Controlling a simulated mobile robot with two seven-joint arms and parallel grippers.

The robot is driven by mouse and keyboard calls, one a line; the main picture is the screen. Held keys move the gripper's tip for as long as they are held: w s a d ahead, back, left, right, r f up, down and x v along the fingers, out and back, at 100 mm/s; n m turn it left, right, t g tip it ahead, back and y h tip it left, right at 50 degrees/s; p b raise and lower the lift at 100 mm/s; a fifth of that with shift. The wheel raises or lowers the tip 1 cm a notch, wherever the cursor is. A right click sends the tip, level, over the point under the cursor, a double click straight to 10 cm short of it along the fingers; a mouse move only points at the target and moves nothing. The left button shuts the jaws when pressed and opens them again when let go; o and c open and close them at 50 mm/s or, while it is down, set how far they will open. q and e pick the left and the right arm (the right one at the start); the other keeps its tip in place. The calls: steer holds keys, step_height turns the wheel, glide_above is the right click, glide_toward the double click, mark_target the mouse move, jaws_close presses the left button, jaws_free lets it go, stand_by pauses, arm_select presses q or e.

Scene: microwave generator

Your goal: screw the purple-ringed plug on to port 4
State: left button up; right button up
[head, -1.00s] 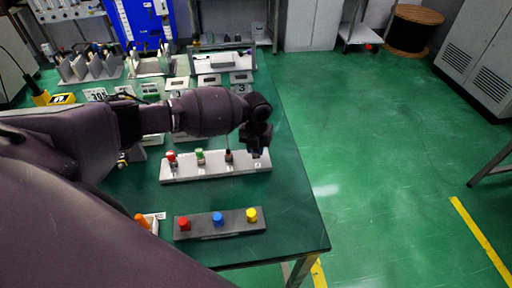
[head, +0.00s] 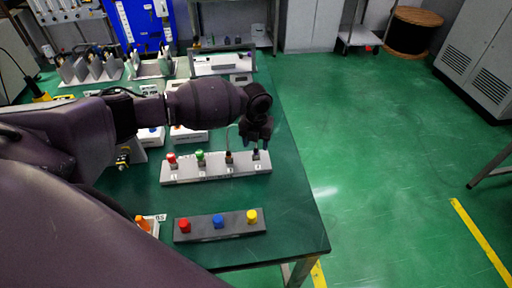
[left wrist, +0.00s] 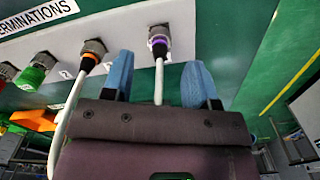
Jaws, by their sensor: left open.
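The purple-ringed plug (left wrist: 159,42) sits upright on the metal port at the end of the white strip (left wrist: 118,20), its white cable running back between my fingers. I cannot tell how tightly it is screwed. In the head view the plug (head: 256,154) stands at the right end of the strip (head: 215,174), at port 4. My left gripper (head: 255,141) is just above it. In the left wrist view my left gripper (left wrist: 159,61) is open, its blue fingers on either side of the cable and apart from it. My right gripper is not in view.
Beside it on the strip are an orange-ringed plug (left wrist: 88,60), a green cap (left wrist: 31,78) and a red cap (head: 171,157). A dark block (head: 202,229) with red, blue and yellow caps lies nearer. The table's right edge is close to the strip.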

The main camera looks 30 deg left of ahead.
arm_select(q)
step_height(320, 180, up, 7)
steer(key=shift+r, duration=0.1)
stand_by(0.5)
